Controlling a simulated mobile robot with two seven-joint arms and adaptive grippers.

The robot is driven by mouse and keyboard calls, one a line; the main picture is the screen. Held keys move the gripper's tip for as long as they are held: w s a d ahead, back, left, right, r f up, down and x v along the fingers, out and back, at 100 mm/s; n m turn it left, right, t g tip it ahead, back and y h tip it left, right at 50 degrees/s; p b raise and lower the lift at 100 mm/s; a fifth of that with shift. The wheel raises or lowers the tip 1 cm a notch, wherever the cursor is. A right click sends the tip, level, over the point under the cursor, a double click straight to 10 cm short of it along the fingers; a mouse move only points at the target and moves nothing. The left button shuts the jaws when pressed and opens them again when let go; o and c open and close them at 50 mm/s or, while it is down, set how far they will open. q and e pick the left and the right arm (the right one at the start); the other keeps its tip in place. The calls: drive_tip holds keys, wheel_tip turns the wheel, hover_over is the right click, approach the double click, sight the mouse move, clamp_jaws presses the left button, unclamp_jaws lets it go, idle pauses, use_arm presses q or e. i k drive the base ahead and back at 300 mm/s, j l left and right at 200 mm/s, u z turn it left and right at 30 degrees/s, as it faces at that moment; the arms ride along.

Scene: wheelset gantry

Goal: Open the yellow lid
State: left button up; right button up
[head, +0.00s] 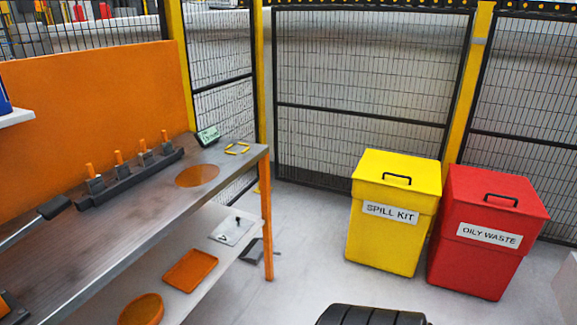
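The yellow bin (383,243) stands on the floor right of centre in the head view, with a white label reading SPILL KIT on its front. Its yellow lid (376,163) lies flat and shut on top. A black handle (397,179) is fixed on top of the lid near its front edge. The lid and handle are in plain sight, with nothing resting on them. Neither of my grippers shows in the head view.
A red OILY WASTE bin (487,234) stands close at the right, its lid shut. Mesh fencing (360,85) runs behind both bins. A metal workbench (120,215) with tools fills the left. Floor between the bench and the yellow bin (310,240) is clear.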

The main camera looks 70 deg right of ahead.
sight(420, 175)
drive_tip(key=z, duration=2.9)
drive_tip(key=i, duration=0.5)
